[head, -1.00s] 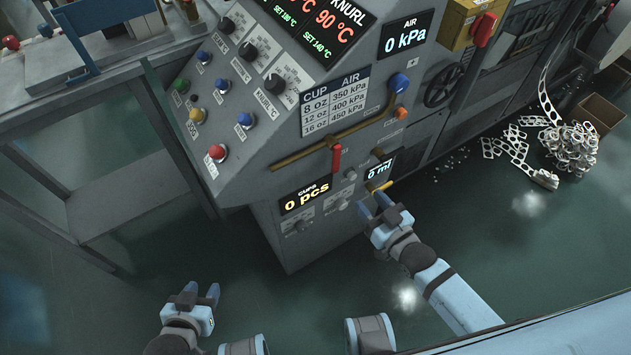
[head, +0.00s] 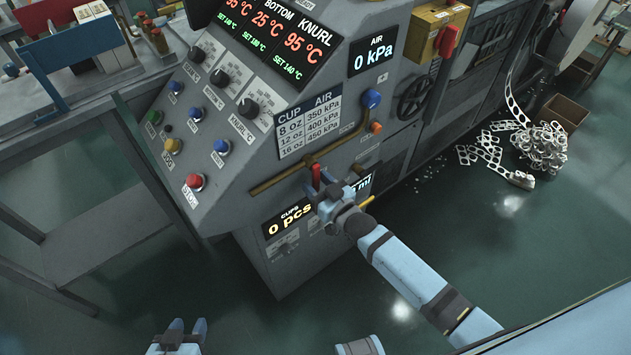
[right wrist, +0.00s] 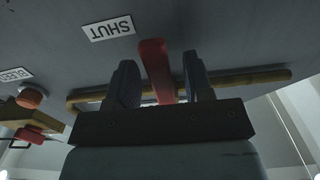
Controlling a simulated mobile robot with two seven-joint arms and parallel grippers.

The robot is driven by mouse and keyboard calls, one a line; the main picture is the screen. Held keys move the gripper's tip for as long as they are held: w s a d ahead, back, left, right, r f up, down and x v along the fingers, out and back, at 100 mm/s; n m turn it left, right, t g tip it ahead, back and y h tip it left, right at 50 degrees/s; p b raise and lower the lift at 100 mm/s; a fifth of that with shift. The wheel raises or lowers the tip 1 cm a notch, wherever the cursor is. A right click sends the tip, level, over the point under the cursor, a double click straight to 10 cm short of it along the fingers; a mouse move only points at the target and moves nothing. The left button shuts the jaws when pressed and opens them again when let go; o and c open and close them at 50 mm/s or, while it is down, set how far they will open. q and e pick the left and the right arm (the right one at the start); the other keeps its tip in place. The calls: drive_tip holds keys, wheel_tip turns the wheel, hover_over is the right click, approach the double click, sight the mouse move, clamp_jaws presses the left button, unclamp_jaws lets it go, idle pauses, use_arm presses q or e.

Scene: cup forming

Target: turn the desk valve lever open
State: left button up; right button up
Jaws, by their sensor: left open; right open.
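The valve lever is red (head: 316,177) and sits on a brass pipe (head: 287,178) on the front of the grey machine desk. My right gripper (head: 319,186) is at the lever, with its fingers open on either side of it. In the right wrist view the red lever (right wrist: 156,70) stands between the two dark fingers of my right gripper (right wrist: 158,80), with a gap showing on each side. A SHUT label (right wrist: 109,31) is beside the lever there. My left gripper (head: 187,327) is open and empty at the bottom of the head view, over the floor.
A blue knob (head: 372,98) and an orange button (head: 376,128) are right of the lever. A lit counter (head: 289,219) is below it, and a red button (head: 195,181) is at left. Cup scrap (head: 541,147) lies on the floor at right.

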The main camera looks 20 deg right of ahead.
drive_tip(key=shift+w+a, duration=0.1)
drive_tip(key=shift+w, duration=0.2)
clamp_jaws()
